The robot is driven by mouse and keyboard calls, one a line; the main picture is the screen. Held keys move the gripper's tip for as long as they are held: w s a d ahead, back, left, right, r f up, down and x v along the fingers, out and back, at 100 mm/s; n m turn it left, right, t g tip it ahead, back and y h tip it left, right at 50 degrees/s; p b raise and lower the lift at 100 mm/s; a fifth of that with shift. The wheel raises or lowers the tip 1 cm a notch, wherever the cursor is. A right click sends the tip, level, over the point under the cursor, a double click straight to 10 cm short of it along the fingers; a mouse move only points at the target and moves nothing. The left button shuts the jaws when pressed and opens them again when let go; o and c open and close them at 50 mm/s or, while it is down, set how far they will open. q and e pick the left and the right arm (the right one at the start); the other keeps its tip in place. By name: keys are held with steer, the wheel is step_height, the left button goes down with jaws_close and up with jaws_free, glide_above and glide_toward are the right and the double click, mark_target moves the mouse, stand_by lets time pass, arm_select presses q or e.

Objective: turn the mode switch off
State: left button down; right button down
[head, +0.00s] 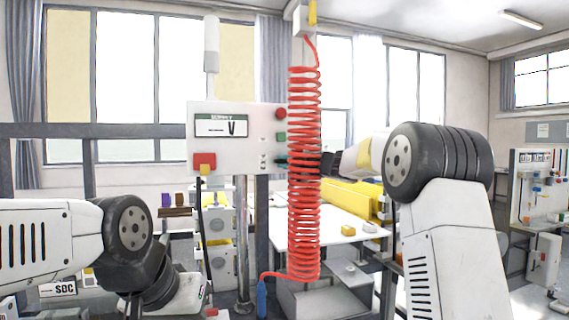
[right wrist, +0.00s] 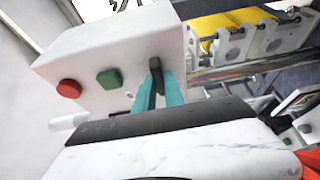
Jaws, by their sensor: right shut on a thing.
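The red coiled hose (head: 304,190) hangs close in front of my right gripper. A red button (right wrist: 69,88) and a green button (right wrist: 109,79) sit beside the switch. A red and yellow control (head: 204,160) is at the box's lower left. A white table (head: 310,238) stands behind.

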steer(key=shift+f, duration=0.1)
stand_by(0.4)
steer(key=c, duration=1.4)
jaws_free()
steer(key=shift+c, duration=0.2)
steer(key=v, duration=0.7)
steer(key=shift+s+d, duration=0.25)
steer(key=shift+s, duration=0.05)
